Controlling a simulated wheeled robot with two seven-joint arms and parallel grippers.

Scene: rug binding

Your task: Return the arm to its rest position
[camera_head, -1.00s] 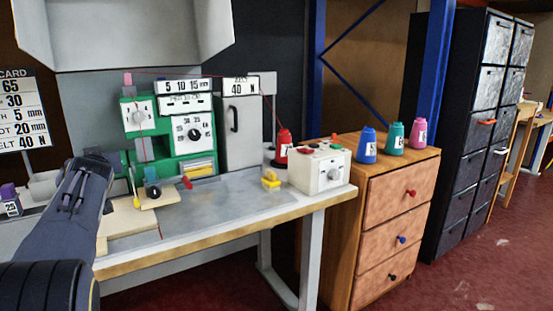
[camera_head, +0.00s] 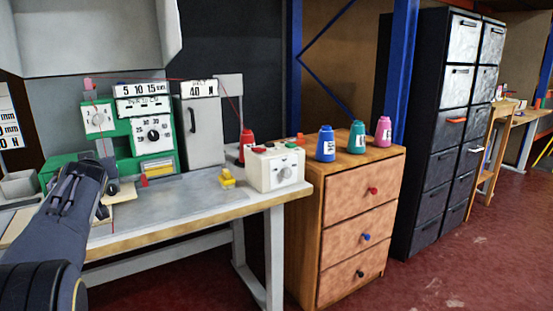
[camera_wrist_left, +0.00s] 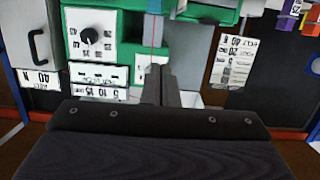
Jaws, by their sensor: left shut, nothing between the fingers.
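My left arm comes in from the lower left of the head view. Its gripper (camera_head: 92,176) is in front of the green sewing machine (camera_head: 128,135), over the left part of the workbench. In the left wrist view the gripper's two fingers (camera_wrist_left: 160,84) are together with nothing between them. Behind them in that view are the green machine (camera_wrist_left: 108,48) with its dial and number plates, upside down. The arm hides part of the bench's left side. My right gripper is in neither view.
The workbench (camera_head: 170,212) holds a white control box (camera_head: 275,168), a yellow piece (camera_head: 227,178) and a red cone (camera_head: 247,145). To the right a wooden drawer cabinet (camera_head: 345,200) carries blue, teal and pink cones. Dark drawers (camera_head: 430,180) stand beyond. The red floor at right is open.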

